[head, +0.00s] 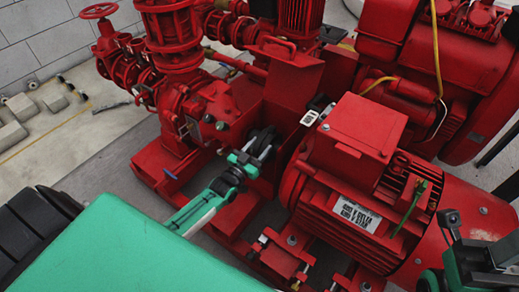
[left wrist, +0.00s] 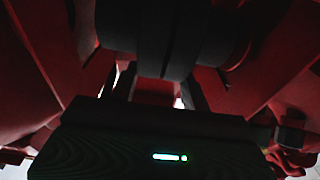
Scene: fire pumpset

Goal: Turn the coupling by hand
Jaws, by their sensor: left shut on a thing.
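The coupling (head: 264,138) is a dark, round part between the red pump and the red electric motor (head: 345,205). In the left wrist view the coupling (left wrist: 165,40) fills the upper middle as a dark, ribbed cylinder. My left gripper (head: 256,152) reaches in from the lower left and is shut on the coupling. In the left wrist view its two fingers (left wrist: 158,88) rise to either side of the coupling's lower part. The coupling's far side is hidden. My right gripper (head: 475,245) is partly in view at the lower right, apart from the coupling; its jaws are unclear.
Red pump castings and pipes with a handwheel (head: 98,11) stand at the upper left. A red engine (head: 440,75) with yellow cables stands at the upper right. The red base frame (head: 155,175) surrounds the coupling closely.

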